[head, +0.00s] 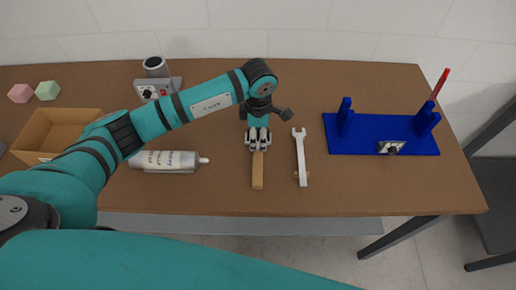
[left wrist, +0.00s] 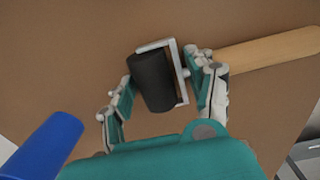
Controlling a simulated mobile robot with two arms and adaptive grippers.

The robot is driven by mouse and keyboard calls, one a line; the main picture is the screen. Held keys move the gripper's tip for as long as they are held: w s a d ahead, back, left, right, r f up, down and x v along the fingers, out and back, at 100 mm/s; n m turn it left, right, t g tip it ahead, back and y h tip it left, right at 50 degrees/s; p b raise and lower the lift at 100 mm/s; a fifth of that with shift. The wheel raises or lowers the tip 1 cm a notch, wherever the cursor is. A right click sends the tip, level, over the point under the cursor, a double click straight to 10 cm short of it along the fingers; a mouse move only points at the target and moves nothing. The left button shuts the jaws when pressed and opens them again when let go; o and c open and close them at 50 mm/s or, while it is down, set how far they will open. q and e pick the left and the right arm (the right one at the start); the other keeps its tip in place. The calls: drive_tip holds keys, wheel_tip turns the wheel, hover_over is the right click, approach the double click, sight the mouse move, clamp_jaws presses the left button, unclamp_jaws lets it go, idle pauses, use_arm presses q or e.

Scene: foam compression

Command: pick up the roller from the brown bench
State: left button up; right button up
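The roller has a dark cylinder, a metal frame and a wooden handle, and lies on the brown bench (head: 220,207). In the head view its handle (head: 257,172) points to the front edge, and its head is mostly hidden under my left gripper (head: 257,143). In the left wrist view the dark roller cylinder (left wrist: 155,82) sits between the two fingers of my left gripper (left wrist: 162,85), with the handle (left wrist: 265,50) running off to the right. The fingers stand apart on either side of it, and I see no clear grip. My right gripper is not in view.
A wrench (head: 300,155) lies just right of the roller, and a tube (head: 165,161) lies to its left. A blue stand (head: 380,135) is at the right. A cardboard box (head: 58,125), two small blocks (head: 47,90) and a grey device (head: 157,84) are left.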

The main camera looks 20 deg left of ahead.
use_arm(q)
drive_tip(key=c, duration=1)
drive_tip(key=shift+r, duration=0.15)
